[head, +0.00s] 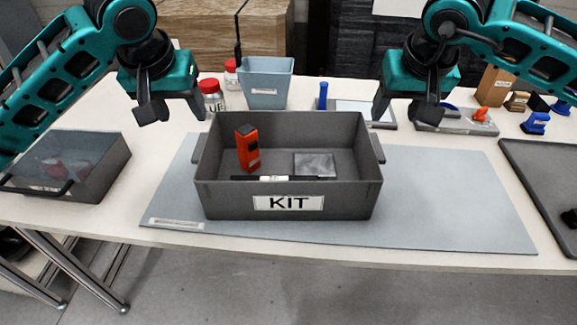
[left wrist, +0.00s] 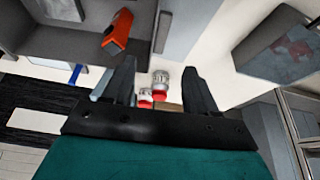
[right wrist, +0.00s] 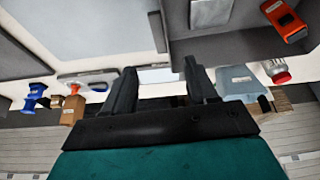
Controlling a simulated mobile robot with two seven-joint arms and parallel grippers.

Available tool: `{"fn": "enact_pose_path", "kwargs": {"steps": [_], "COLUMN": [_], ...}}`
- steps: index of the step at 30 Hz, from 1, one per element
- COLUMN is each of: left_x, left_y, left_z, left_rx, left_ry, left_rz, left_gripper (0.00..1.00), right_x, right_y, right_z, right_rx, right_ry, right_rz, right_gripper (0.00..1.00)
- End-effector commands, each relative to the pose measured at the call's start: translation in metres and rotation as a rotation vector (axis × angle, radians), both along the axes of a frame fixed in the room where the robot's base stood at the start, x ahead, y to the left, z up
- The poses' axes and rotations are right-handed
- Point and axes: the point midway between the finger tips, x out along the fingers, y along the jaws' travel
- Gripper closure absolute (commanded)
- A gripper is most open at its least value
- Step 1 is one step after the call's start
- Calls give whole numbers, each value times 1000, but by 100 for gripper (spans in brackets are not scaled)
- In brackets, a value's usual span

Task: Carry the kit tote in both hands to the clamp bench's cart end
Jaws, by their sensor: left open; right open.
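The grey kit tote (head: 345,200), labelled KIT, sits on a grey mat (head: 450,200) on the table. An orange device (head: 247,148), a flat grey packet (head: 315,164) and a dark pen-like strip lie inside it. The tote has a handle on each short side. My left gripper (head: 170,112) is open and empty above and behind the tote's left end. My right gripper (head: 405,112) is open and empty above and behind its right end. The tote wall shows beyond the fingers in the left wrist view (left wrist: 95,45) and in the right wrist view (right wrist: 245,45). Neither gripper touches the tote.
A lidded grey box (head: 110,160) stands left of the mat. A blue-grey bin (head: 265,82) and red-capped bottles (head: 212,95) stand behind the tote. Blue stamps (head: 536,122) and small parts lie at the back right. A dark tray (head: 545,180) lies at the right edge.

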Motion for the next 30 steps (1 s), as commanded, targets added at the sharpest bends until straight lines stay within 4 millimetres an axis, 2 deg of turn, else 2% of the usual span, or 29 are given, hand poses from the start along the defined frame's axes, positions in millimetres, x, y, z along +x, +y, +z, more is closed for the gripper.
{"fn": "enact_pose_path", "kwargs": {"steps": [5,18,24,30], "left_x": [6,38,47,49], "left_y": [0,0,0,0], "left_z": [-18,-93,-113,-119], "left_rx": [1,1,-1,0], "left_ry": [5,3,1,0], "left_rz": [1,0,0,-1], "left_gripper": [43,43,43,43], "right_x": [6,37,46,49], "right_y": [0,1,1,1], "right_z": [-18,-93,-113,-119], "right_rx": [0,1,1,2], "right_ry": [5,5,3,1], "right_rz": [-1,-1,-1,1], "right_gripper": [43,43,43,43]}}
